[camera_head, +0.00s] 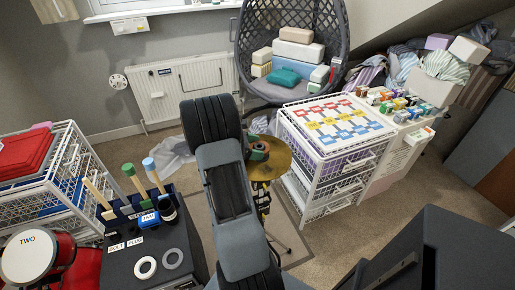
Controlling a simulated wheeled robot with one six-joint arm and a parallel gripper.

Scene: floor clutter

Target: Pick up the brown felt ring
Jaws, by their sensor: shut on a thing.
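A gold cymbal (277,163) stands in the middle of the view, partly covered by my arm. My gripper (257,150) shows only in small part, just right of my arm and over the cymbal's middle. It is shut on a small brownish piece (262,146), which looks like the brown felt ring. Most of the ring and the fingertips are hidden, so I cannot tell whether the ring is clear of the cymbal.
A dark stand (150,254) with upright mallets, a white ring (145,267) and a grey ring (172,258) is at lower left. A white wire drawer unit (322,185) stands close right. A hanging chair (245,62) is behind. Carpet (375,215) is open at right.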

